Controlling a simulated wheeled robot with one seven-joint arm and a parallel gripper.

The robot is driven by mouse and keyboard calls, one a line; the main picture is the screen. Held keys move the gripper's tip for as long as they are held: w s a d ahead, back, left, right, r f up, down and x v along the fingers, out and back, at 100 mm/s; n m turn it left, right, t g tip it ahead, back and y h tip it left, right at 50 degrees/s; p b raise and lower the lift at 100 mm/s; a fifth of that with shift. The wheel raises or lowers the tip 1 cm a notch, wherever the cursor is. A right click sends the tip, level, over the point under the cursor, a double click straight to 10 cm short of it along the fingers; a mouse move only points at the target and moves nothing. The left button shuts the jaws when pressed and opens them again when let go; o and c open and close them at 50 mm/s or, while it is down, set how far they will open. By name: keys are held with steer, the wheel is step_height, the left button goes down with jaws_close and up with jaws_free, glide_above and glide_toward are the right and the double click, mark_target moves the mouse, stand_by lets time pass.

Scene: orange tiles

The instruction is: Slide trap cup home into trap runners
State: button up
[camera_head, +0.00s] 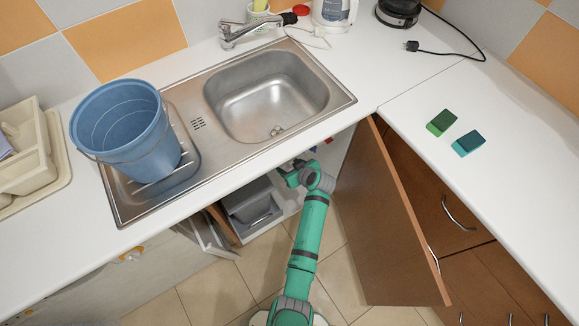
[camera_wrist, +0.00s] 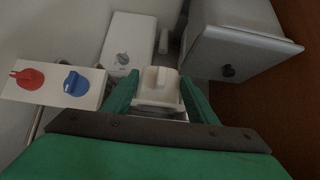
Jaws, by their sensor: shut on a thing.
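My gripper (camera_wrist: 159,82) is shut on a small off-white cup-like piece, the trap cup (camera_wrist: 159,78), which sits between its two green fingers in the wrist view. The lower part of the cup is hidden by the gripper's dark bar. I cannot make out the trap runners clearly, nor whether the cup touches them. In the head view my arm reaches into the open cabinet under the sink, and the cup is not discernible there.
A plate with red (camera_wrist: 28,78) and blue (camera_wrist: 75,84) valves is at left. A white box with a knob (camera_wrist: 129,43) stands beyond, a grey box (camera_wrist: 225,45) at right. The open cabinet door (camera_head: 375,220) flanks my arm; a grey bin (camera_head: 252,205) is left.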

steer(key=o, duration=1.4)
steer(key=shift+o, duration=0.2)
steer(key=v, duration=1)
steer(key=shift+s+d+r, duration=0.2)
steer(key=shift+r, duration=0.1)
